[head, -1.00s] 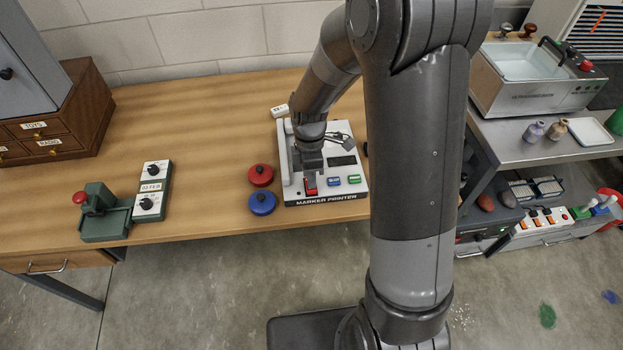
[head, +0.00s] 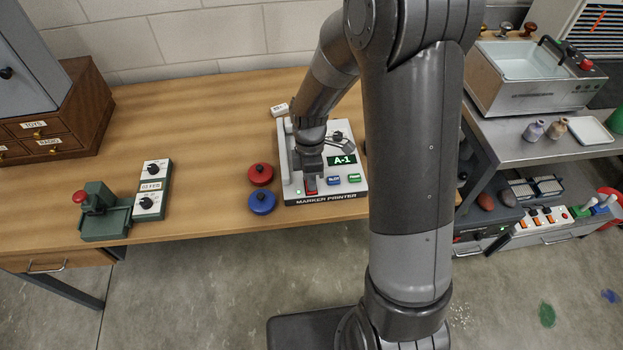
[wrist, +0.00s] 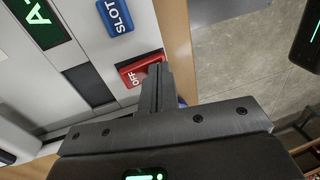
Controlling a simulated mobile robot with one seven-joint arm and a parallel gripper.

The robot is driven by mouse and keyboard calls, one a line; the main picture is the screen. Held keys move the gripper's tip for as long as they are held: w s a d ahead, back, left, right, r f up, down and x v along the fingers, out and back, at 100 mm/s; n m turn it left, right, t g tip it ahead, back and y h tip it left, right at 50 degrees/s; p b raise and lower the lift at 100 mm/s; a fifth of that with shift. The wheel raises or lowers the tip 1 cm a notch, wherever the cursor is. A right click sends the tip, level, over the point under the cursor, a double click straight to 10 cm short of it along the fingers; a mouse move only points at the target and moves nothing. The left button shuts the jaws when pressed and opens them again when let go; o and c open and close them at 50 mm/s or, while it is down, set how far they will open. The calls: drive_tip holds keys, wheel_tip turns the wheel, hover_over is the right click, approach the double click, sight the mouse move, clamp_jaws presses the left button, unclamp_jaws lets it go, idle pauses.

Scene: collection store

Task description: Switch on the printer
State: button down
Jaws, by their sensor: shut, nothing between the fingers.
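The white marker printer (head: 350,195) stands on the wooden table. Its display (head: 343,160) is lit and reads A-1, and a small green light (head: 298,191) glows at its front left. The red switch (head: 311,190) is at the printer's front; in the wrist view the red switch (wrist: 135,72) shows the word OFF. A blue SLOT button (wrist: 115,15) lies beside it. My gripper (head: 311,182) is shut and empty, pointing down at the red switch. Its fingertips overlap the switch in the wrist view; I cannot tell whether they touch it.
A red round pot (head: 260,174) and a blue one (head: 262,203) stand just left of the printer. A green press (head: 105,215) and a dial box (head: 152,190) are farther left.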

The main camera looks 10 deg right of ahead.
sight(312, 193)
drive_tip(key=shift+w+r, duration=0.2)
drive_tip(key=shift+w, duration=0.45)
drive_tip(key=shift+r, duration=0.15)
wheel_tip(312, 193, up, 14)
drive_tip(key=s, duration=0.2)
drive_tip(key=shift+s+f, duration=0.25)
drive_tip(key=shift+s, duration=0.1)
drive_tip(key=s+d+r+m+t, duration=0.4)
drive_tip(key=s+r+m, duration=0.2)
drive_tip(key=m, duration=0.3)
drive_tip(key=s+d+r+m+t, duration=0.3)
drive_tip(key=s+d+r+m, duration=0.1)
drive_tip(key=s+r+m, duration=0.3)
drive_tip(key=shift+s+r+m+t, duration=0.15)
drive_tip(key=shift+s+m+t, duration=0.25)
drive_tip(key=shift+s+m, duration=0.5)
drive_tip(key=c, duration=2.1)
unclamp_jaws()
drive_tip(key=shift+w, duration=0.15)
